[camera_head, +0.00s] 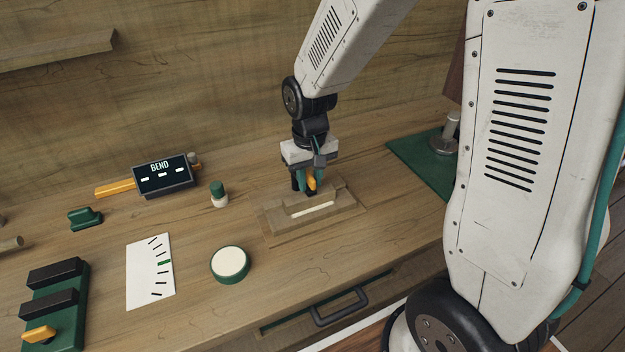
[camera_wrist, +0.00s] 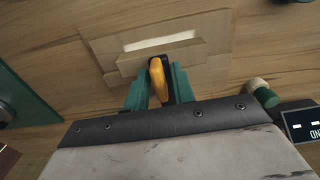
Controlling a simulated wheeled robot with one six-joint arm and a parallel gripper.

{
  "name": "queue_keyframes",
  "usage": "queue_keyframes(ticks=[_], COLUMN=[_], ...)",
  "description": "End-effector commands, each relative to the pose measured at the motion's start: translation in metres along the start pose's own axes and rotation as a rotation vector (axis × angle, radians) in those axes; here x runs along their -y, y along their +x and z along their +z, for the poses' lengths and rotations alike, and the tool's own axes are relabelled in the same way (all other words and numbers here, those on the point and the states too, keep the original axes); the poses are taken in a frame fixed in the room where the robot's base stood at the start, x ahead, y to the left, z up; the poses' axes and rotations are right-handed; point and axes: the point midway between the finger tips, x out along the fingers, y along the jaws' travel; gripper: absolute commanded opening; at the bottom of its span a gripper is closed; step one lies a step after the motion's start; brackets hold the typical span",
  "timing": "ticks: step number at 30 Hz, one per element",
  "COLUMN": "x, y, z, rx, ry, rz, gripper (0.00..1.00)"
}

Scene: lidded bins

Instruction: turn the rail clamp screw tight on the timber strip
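The clamp screw's orange handle (camera_head: 312,184) stands at the wooden block on the bench, with a dark part at its base; the handle also shows in the wrist view (camera_wrist: 158,82). The timber block (camera_head: 335,197) is stepped, with a pale strip (camera_head: 313,210) in its front; in the wrist view the strip (camera_wrist: 160,41) lies just beyond the handle. My gripper (camera_head: 309,182) points down, its green fingers (camera_wrist: 159,85) on either side of the orange handle and close against it. The fingers hide part of the screw.
A BEND display (camera_head: 163,176), a green-capped bottle (camera_head: 218,194), a round green-rimmed disc (camera_head: 230,264) and a card with dial marks (camera_head: 150,272) lie to the left. A green fixture (camera_head: 57,300) stands at lower left. A green mat (camera_head: 420,160) lies to the right. A drawer handle (camera_head: 340,306) is below.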

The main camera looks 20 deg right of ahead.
Motion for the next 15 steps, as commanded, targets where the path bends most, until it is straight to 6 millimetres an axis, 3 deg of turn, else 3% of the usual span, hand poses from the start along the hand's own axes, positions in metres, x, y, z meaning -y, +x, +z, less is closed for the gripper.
queue_keyframes(ticks=[1,2,8,15], x=[-0.0002,-0.0002,-0.0004,-0.0005], y=[-0.0001,-0.0001,-0.0002,-0.0002], z=[0.0000,0.0000,0.0001,0.0001], rx=[0.000,0.000,0.000,0.000], ry=[0.000,0.000,0.024,0.292], rz=[0.000,0.000,0.000,0.000], gripper=[0.12,0.04,0.04,0.04])
